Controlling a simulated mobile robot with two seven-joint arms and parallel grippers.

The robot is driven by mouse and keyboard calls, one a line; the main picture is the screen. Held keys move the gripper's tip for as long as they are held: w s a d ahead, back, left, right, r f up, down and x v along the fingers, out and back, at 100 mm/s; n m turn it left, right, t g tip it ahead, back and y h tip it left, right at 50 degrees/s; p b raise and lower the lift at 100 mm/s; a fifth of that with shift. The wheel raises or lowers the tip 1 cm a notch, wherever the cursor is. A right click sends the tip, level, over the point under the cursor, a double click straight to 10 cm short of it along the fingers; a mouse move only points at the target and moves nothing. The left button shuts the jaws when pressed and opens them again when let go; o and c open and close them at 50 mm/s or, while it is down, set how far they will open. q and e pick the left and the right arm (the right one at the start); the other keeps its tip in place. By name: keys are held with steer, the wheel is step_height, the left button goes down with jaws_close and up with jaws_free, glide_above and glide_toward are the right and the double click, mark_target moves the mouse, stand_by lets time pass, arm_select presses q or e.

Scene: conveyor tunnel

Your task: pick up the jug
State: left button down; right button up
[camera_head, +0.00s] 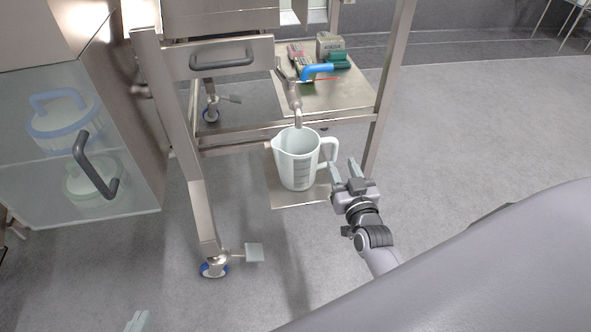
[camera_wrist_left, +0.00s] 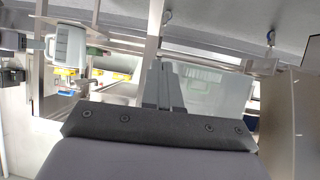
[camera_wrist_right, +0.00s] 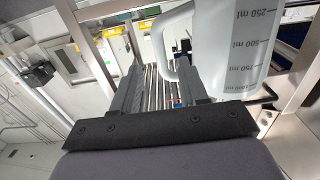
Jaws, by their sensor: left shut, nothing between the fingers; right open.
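The jug (camera_head: 296,165) is pale, translucent and upright, with measuring marks and a handle on its right. It stands on a small metal shelf (camera_head: 290,198) below a tap (camera_head: 297,108). My right gripper (camera_head: 344,170) is open just right of the handle. In the right wrist view the handle shows ahead of the open fingers (camera_wrist_right: 158,85), with the jug body (camera_wrist_right: 230,45) to the right; I cannot tell whether they touch. My left gripper (camera_head: 137,321) is at the bottom edge, far from the jug. Its fingers (camera_wrist_left: 163,85) are shut and empty in the left wrist view, where the jug (camera_wrist_left: 68,48) also shows.
A metal frame leg (camera_head: 190,160) on a castor stands left of the jug. A higher shelf (camera_head: 340,95) behind holds a blue-handled valve and small items. A cabinet (camera_head: 130,170) with a dark handle is at left. Floor at right (camera_head: 480,130) is clear.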

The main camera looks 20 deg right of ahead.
mark_target(336, 153)
steer(key=shift+x, duration=0.8)
steer(key=b+x, duration=0.2)
steer(key=x, duration=0.2)
steer(key=shift+w+a, duration=0.1)
steer(key=shift+w, duration=0.45)
jaws_close()
arm_select(q)
steer(key=shift+w+d+f+h, duration=0.1)
steer(key=shift+w+d+h, duration=0.15)
steer(key=shift+d, duration=0.25)
steer(key=shift+w+d+f+h, duration=0.1)
steer(key=shift+w+d+h, duration=0.15)
steer(key=shift+d, duration=0.25)
arm_select(e)
steer(key=shift+r, duration=0.15)
